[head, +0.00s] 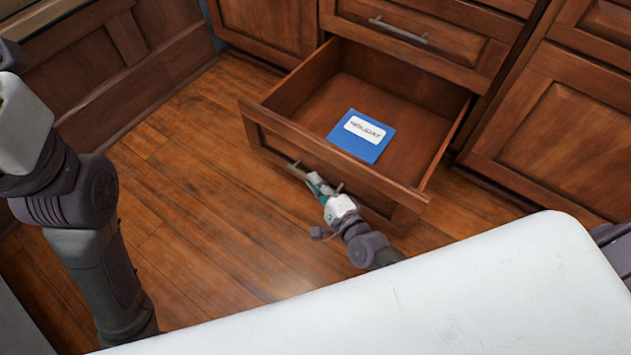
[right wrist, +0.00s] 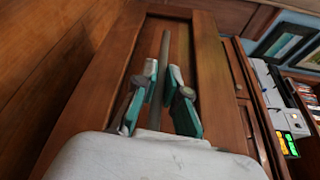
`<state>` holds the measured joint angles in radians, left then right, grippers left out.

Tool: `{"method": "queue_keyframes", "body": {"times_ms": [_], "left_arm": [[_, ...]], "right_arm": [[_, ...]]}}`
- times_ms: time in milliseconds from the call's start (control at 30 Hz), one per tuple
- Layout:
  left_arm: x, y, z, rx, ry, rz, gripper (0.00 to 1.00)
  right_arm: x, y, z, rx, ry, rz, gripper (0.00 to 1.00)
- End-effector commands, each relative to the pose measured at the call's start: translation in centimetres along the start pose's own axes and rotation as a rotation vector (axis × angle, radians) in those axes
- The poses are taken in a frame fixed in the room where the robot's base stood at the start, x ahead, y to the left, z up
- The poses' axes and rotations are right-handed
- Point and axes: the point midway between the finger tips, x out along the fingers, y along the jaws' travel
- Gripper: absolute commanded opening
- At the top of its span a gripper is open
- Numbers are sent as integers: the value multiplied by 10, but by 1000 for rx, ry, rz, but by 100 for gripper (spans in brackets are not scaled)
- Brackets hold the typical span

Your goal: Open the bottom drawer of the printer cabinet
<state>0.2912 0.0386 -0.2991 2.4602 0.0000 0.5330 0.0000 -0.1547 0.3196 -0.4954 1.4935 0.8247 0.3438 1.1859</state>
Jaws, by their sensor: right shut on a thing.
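The bottom drawer (head: 330,165) of the wood cabinet is pulled well out, and its inside shows from above. Its metal bar handle (head: 298,170) is on the front panel. My right gripper (head: 318,184) is at that handle, shut on it. In the right wrist view the handle bar (right wrist: 164,50) runs between the teal fingers of the right gripper (right wrist: 162,82), in front of the drawer's panel. A blue item with a white label (head: 361,136) lies flat in the drawer. My left arm shows at the left, but its gripper is out of view.
A closed drawer (head: 415,35) with its own handle is above the open one. Closed cabinet doors (head: 550,130) stand to the right. Wood floor (head: 200,215) is clear left of the drawer. In the right wrist view, a device with a lit panel (right wrist: 290,142) shows at the right.

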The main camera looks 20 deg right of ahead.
Motion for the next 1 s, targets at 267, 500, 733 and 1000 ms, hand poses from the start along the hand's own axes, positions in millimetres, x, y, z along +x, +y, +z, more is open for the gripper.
{"method": "queue_keyframes", "body": {"times_ms": [267,500,733,1000], "left_arm": [[0,0,0,-1,0,-1,17],[0,0,0,-1,0,-1,17],[0,0,0,-2,0,-1,17],[-1,0,-1,-1,-1,-2,17]], "right_arm": [[0,0,-1,-1,2,0,0],[0,0,-1,0,3,0,0],[0,0,-1,0,2,0,36],[-4,0,-1,0,1,0,36]]}}
